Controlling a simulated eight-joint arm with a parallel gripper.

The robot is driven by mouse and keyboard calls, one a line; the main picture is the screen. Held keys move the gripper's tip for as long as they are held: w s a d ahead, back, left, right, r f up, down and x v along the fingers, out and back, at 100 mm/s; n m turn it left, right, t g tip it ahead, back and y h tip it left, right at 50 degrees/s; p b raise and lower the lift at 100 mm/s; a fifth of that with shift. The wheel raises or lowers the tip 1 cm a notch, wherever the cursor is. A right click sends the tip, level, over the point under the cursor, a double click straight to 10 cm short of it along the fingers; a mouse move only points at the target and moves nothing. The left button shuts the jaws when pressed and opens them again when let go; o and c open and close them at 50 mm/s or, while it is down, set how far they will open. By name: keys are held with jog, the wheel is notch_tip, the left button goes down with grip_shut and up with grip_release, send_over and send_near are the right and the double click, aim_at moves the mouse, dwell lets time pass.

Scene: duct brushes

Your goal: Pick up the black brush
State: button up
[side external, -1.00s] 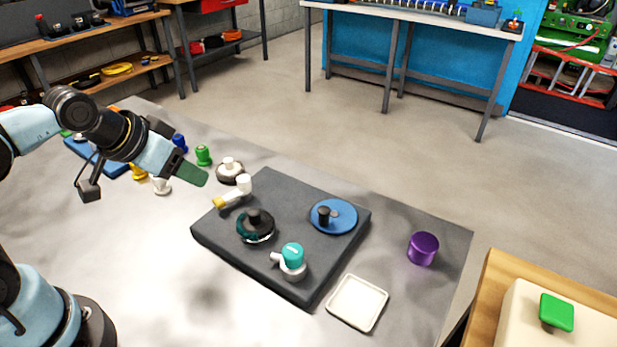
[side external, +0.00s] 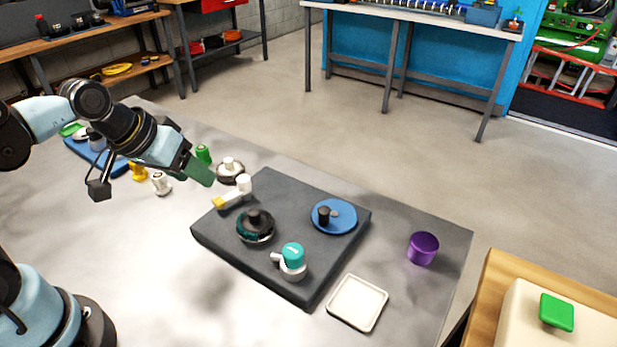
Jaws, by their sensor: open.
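A round black brush (side external: 255,224) with a knob on top and dark teal around its lower edge sits on the dark grey slab (side external: 285,195). A smaller black knob-like piece (side external: 323,215) stands on a blue disc (side external: 345,219) on the same slab; I cannot tell whether it is a brush too. My gripper (side external: 201,174), with green fingers, is in the air up and left of the slab, apart from the round black brush. It is open, with nothing visible between the fingers.
A white tray (side external: 357,302) and purple cylinder (side external: 423,248) are to the right. The table's front left is clear.

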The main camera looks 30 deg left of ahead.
aim_at(252, 211)
jog(key=w+d+f+n+g+h, duration=0.1)
jog(key=n+h, duration=0.2)
jog(key=n, duration=0.1)
jog(key=w+d+f+n+g+h, duration=0.1)
jog(key=w+d+n+g+h, duration=0.1)
jog(key=n+h, duration=0.1)
jog(key=w+d+f+n+g+h, duration=0.1)
jog(key=w+f+n+g+h, duration=0.1)
jog(key=n, duration=0.3)
jog(key=shift+w+d+h, duration=0.1)
jog(key=shift+d+h, duration=0.25)
jog(key=shift+h, duration=0.25)
jog(key=shift+w+f+n+g+h, duration=0.1)
jog(key=shift+f+n+g+h, duration=0.2)
jog(key=shift+n+h, duration=0.2)
jog(key=shift+s+a+f+n+g+h, duration=0.2)
jog(key=shift+f+n+g+h, duration=0.15)
jog(key=shift+n+h, duration=0.2)
jog(key=shift+s+a+f+n+g+h, duration=0.1)
jog(key=shift+a+f+n+g+h, duration=0.1)
jog(key=shift+f+n+g+h, duration=0.35)
jog(key=shift+r+x, duration=0.1)
jog(key=shift+x, duration=1.75)
jog(key=shift+r+x, duration=0.15)
jog(key=shift+x, duration=1.7)
jog(key=shift+w+d, duration=0.1)
grip_shut()
jog(key=shift+r, duration=0.15)
